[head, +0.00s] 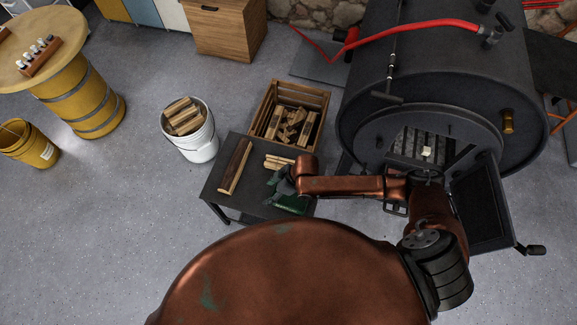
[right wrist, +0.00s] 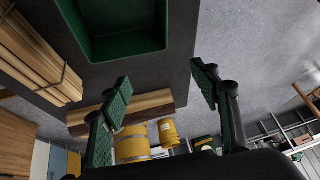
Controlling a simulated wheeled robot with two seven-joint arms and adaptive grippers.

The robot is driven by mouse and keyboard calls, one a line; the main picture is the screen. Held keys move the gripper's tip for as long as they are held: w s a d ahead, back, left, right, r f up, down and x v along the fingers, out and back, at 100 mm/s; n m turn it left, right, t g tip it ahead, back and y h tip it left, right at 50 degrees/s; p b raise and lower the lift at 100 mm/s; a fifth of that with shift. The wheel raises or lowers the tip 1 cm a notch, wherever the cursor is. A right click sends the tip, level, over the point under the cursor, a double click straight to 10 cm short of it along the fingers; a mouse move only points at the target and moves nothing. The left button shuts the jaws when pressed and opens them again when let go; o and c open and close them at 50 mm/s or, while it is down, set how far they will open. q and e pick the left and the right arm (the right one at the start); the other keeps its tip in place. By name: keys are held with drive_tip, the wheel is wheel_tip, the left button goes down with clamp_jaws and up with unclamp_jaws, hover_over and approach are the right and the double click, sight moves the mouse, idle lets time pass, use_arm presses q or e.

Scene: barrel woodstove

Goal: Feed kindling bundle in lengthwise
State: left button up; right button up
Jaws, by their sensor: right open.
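The kindling bundle (head: 278,161), pale sticks held by a thin dark band, lies on a small dark table (head: 217,186); my right gripper partly hides it in the head view. It fills the upper left of the right wrist view (right wrist: 36,55). My right gripper (head: 279,183) is over the table beside the bundle; in the right wrist view its fingers (right wrist: 160,92) are apart with nothing held between them. The barrel stove (head: 440,65) stands at the right with its door (head: 480,200) swung open. A pale block (head: 427,151) sits inside on the grate. My left gripper is out of view.
A green tray (head: 292,205) lies on the table's near right, and a split log (head: 235,167) on its left. A wooden crate (head: 318,103) of wood pieces stands behind; a white bucket (head: 197,148) of wood stands left.

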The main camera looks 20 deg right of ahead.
sight(273, 162)
drive_tip(key=w+d, duration=0.3)
drive_tip(key=d, duration=0.1)
drive_tip(key=w+d+h, duration=0.1)
drive_tip(key=w+d, duration=0.2)
drive_tip(key=d, duration=0.2)
drive_tip(key=w+d+h, duration=0.1)
drive_tip(key=w+d, duration=0.3)
drive_tip(key=shift+d+r+m+t, duration=0.1)
drive_tip(key=shift+d+m+t, duration=0.2)
drive_tip(key=shift+d+m, duration=0.1)
drive_tip(key=shift+w+d+f, duration=0.15)
drive_tip(key=shift+d+f, duration=0.05)
drive_tip(key=shift+f, duration=0.05)
drive_tip(key=b+x, duration=0.1)
drive_tip(key=x, duration=0.2)
drive_tip(key=b+x, duration=0.1)
drive_tip(key=x, duration=0.3)
drive_tip(key=shift+w+a, duration=0.2)
drive_tip(key=shift+w, duration=0.05)
drive_tip(key=shift+r, duration=0.1)
drive_tip(key=shift+c, duration=0.6)
drive_tip(key=c, duration=1.2)
